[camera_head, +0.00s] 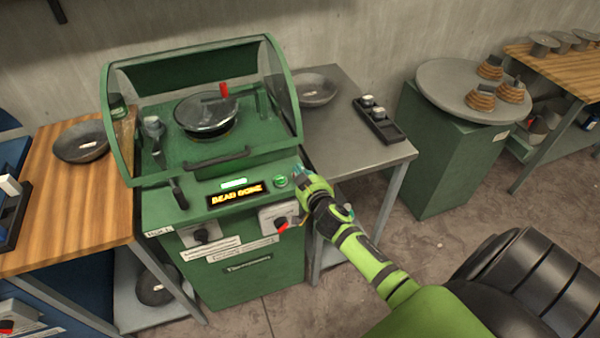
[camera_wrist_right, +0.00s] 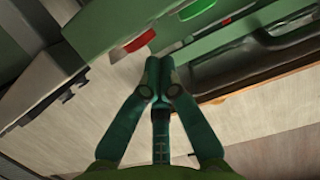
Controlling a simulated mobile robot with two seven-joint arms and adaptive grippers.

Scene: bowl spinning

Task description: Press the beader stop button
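The green beader machine (camera_head: 158,205) has a sloped front panel with a lit display (camera_head: 235,194) that appears to read "BEAD DONE". A green button (camera_head: 281,181) glows to the right of the display. My right gripper (camera_head: 303,176) is at the panel's right end, beside that button, and covers part of the panel. In the right wrist view its fingertips (camera_wrist_right: 162,66) are together and hold nothing. There a red button-like part (camera_wrist_right: 138,41) is just ahead of the tips, and a green round part (camera_wrist_right: 196,9) is farther up. Contact cannot be told. My left gripper is out of view.
A clear hood (camera_head: 280,82) is raised over a bowl (camera_head: 205,112) in the machine. A grey table (camera_head: 385,155) stands close on the right, a wooden table (camera_head: 100,195) on the left.

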